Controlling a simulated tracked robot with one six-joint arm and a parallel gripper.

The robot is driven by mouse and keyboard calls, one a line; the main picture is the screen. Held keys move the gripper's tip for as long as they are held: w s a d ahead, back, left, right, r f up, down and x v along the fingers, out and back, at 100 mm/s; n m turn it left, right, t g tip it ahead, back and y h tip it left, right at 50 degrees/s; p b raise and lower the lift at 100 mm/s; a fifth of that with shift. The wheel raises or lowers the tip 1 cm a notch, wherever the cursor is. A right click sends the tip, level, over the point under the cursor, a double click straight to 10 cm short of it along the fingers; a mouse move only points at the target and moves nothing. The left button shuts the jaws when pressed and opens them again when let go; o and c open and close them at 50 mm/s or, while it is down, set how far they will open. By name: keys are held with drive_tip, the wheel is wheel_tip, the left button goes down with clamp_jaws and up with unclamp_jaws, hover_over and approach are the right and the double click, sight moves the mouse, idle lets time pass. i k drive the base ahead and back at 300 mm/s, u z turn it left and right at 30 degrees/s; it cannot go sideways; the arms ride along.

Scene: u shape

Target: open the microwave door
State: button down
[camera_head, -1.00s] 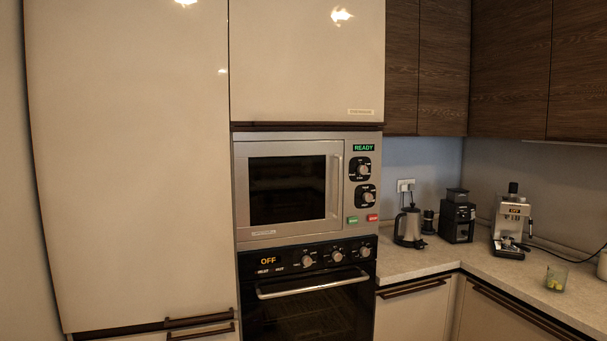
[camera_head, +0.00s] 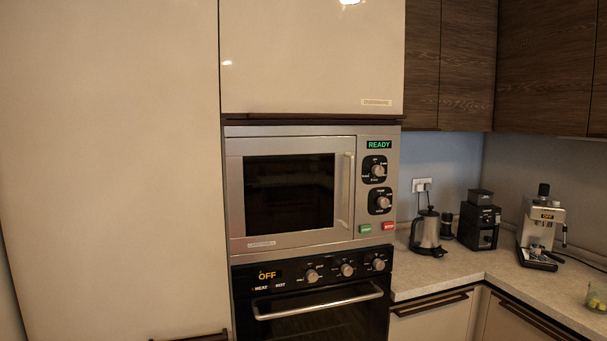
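The microwave (camera_head: 240,185) is built into the tall cabinet in the middle of the head view. It is silver, and its display (camera_head: 379,145) reads READY. Its door (camera_head: 290,242) is shut, with a dark window (camera_head: 289,194). A vertical silver handle (camera_head: 346,190) runs along the door's right side. My gripper is not in view.
Below the microwave is a black oven showing OFF, with a horizontal handle (camera_head: 318,302). On the right, the counter (camera_head: 450,272) holds a kettle (camera_head: 428,232), a coffee grinder (camera_head: 479,221), an espresso machine (camera_head: 541,230) and a glass (camera_head: 597,297). A large pale cabinet panel (camera_head: 110,170) fills the left.

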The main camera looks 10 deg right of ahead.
sight(286, 192)
drive_tip(key=u, duration=0.55)
drive_tip(key=i, duration=1.25)
drive_tip(key=u, duration=0.45)
